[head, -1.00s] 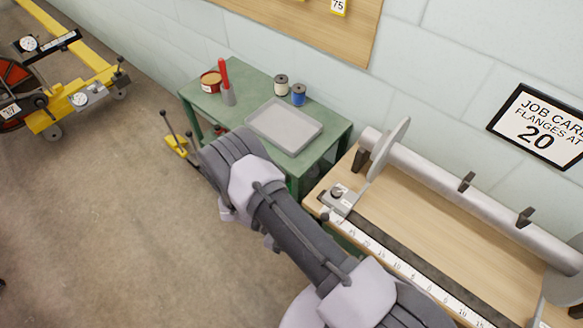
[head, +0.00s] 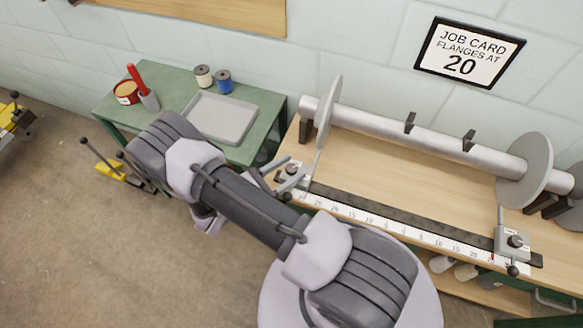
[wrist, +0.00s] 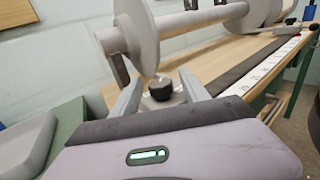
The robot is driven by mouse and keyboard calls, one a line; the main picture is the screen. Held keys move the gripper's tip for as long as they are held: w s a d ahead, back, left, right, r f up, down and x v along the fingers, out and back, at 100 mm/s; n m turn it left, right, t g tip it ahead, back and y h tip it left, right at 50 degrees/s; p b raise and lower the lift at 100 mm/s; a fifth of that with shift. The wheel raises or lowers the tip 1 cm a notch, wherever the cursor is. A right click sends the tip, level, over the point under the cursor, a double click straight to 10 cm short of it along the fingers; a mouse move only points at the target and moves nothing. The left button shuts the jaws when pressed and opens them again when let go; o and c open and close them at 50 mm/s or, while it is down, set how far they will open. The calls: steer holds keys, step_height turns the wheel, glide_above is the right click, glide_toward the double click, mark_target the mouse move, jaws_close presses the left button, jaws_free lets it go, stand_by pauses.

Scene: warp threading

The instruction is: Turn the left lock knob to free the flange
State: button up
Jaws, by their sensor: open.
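The left lock knob (wrist: 160,88) is a small dark round knob on a grey block at the left end of the ruler rail. In the wrist view it sits between and just beyond the tips of my gripper (wrist: 158,86), whose two grey fingers are apart and empty. In the head view my gripper (head: 279,172) is beside the left lock block (head: 290,180), and my arm hides part of that area. The left flange (head: 327,105) is a grey disc on the roller, joined to the block by a thin arm. It also shows in the wrist view (wrist: 137,35).
A white ruler (head: 385,222) runs along the bench front to the right lock block (head: 510,242), below the right flange (head: 524,170). The green table (head: 262,130) at left holds a tray, spools and a tin. A job card (head: 466,52) reads flanges at 20.

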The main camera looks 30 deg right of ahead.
steer(key=shift+w+d, duration=0.1)
steer(key=shift+d, duration=0.4)
jaws_close()
steer(key=shift+r+n+t+p, duration=0.2)
steer(key=shift+n+t+p, duration=0.4)
steer(key=shift+t, duration=0.3)
steer(key=shift+n+t+y+p, duration=0.4)
steer(key=shift+n+t, duration=0.4)
steer(key=shift+t, duration=0.3)
steer(key=n+t+y, duration=0.1)
steer(key=t, duration=0.1)
steer(key=shift+f+n+t, duration=0.15)
steer(key=shift+n+t, duration=0.15)
jaws_free()
